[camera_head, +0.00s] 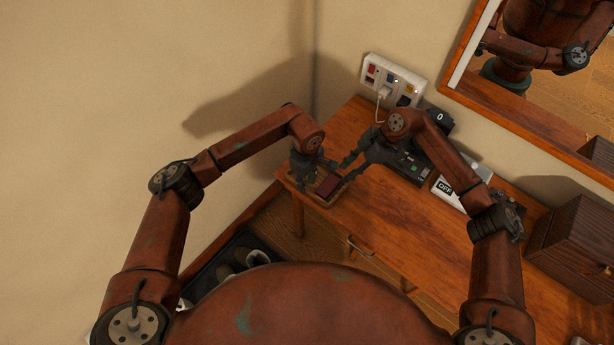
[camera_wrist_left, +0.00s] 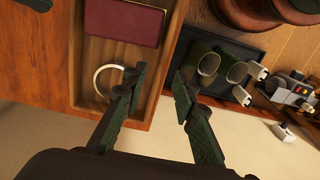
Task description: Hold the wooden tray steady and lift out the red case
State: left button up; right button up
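The wooden tray (camera_wrist_left: 88,58) lies near the end of the wooden table. The dark red case (camera_wrist_left: 124,21) lies inside it; in the head view the case (camera_head: 328,186) shows beside my left gripper (camera_head: 306,180). In the left wrist view my left gripper (camera_wrist_left: 160,85) is open, one finger over the tray's inside and the other beyond its side wall, with a gap between them. I cannot tell whether either finger touches the wall. My right gripper (camera_head: 345,171) is open and empty, just right of the case, its fingers pointing toward the tray.
A pale ring (camera_wrist_left: 106,80) lies in the tray. A dark wooden box (camera_head: 572,245) is at right. A shoe tray (camera_wrist_left: 225,70) lies on the floor.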

aim_at(307, 189)
pick_arm(q)
jog(key=shift+f, duration=1.85)
jog(key=shift+c, duration=0.4)
grip_shut()
